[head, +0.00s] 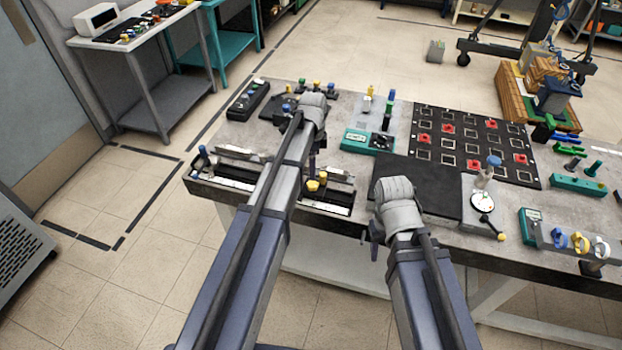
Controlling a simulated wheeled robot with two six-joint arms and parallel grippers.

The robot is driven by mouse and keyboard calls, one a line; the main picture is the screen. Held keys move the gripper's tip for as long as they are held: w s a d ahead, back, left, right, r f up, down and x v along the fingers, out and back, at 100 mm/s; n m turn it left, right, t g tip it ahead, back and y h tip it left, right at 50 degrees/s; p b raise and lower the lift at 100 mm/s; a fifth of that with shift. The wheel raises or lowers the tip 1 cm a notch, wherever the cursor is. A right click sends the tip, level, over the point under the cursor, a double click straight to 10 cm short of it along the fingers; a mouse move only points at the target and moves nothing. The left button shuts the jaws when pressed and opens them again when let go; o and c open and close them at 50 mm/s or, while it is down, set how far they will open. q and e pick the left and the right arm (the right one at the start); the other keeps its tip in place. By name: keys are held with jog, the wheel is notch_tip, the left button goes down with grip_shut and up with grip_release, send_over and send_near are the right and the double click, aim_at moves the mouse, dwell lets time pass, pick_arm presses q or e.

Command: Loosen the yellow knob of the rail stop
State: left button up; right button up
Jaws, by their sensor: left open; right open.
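A yellow knob (312,186) sits on the rail assembly (335,196) at the table's front left, just right of my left forearm. A second, smaller yellow part shows right behind it. My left gripper (312,163) points down above and just behind the yellow knob. It is open; its fingertips are small and partly hidden by my arm, so I cannot tell whether they touch the knob. My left arm also covers the middle of the rails. My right gripper (372,248) is open and empty at the table's front edge, partly hidden behind my wrist.
A black mat (425,188) lies right of the rails. Behind it is a black grid board (472,145) with red pieces. A dial gauge stand (483,203) stands to the right. A teal box (369,141) and a black knob block (248,101) stand further back.

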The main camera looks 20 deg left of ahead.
aim_at(313, 184)
pick_arm(q)
jog(key=shift+f+b, duration=3.7)
jog(key=shift+f, duration=0.15)
jog(key=shift+c, duration=0.2)
grip_shut()
